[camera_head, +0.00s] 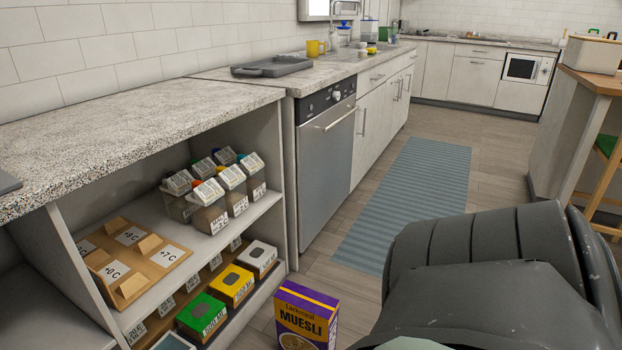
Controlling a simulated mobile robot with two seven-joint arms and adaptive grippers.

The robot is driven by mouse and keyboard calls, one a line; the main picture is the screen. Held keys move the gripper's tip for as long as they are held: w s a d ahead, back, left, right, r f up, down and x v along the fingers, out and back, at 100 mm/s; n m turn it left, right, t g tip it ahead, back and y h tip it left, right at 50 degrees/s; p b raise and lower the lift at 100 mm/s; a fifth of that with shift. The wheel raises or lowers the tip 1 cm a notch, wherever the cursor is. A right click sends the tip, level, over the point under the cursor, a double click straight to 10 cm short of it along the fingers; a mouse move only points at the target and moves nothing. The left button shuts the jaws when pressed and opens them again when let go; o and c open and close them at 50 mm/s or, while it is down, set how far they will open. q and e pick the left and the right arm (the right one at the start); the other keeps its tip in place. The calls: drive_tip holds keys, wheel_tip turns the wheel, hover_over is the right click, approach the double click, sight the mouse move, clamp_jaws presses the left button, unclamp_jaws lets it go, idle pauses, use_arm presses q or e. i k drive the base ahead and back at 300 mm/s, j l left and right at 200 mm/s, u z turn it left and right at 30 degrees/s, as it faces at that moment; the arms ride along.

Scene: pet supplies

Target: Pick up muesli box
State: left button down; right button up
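A large dark grey part of my arm fills the lower right, just right of the box. No gripper fingers show, so I cannot see either gripper relative to the box.
An open shelf unit at left holds clear jars (213,190), a wooden lidded tray (132,260) and small green, yellow and white boxes (232,286). A dishwasher (328,165) stands beyond it. A blue striped rug (412,190) lies on the open floor. A wooden-topped counter stands right.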

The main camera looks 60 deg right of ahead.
sight(306, 317)
drive_tip(key=z, duration=1.85)
